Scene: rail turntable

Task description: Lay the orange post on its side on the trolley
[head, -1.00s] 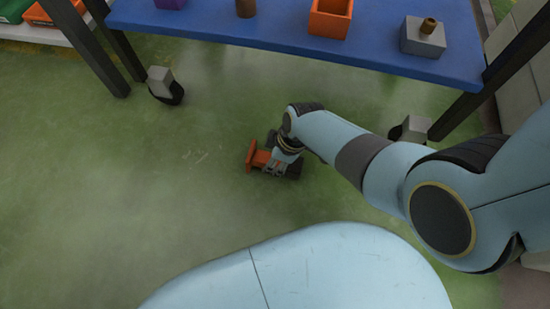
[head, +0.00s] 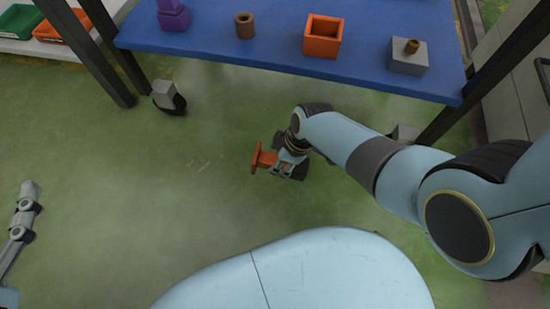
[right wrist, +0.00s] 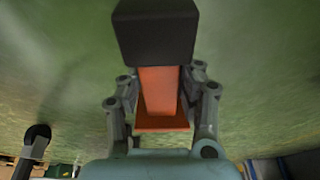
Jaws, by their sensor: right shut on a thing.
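The orange post (head: 267,160) is in my right gripper (head: 284,169), above the green floor in front of the trolley. In the head view its wide orange end points left and its dark end points right, so it looks roughly sideways. In the right wrist view the post (right wrist: 158,92) sits between the two grey fingers (right wrist: 160,105), with the black block end nearest the camera. The blue-topped trolley (head: 275,52) is at the top of the head view. One grey finger of my left gripper (head: 26,208) shows at the left edge; the rest is cut off.
On the trolley stand a purple piece (head: 173,15), a brown cylinder (head: 244,26), an open orange box (head: 322,37) and a grey block (head: 408,58) with a brown peg. Bare blue top lies between them. Dark legs and casters (head: 168,98) stand below. Green and orange bins are upper left.

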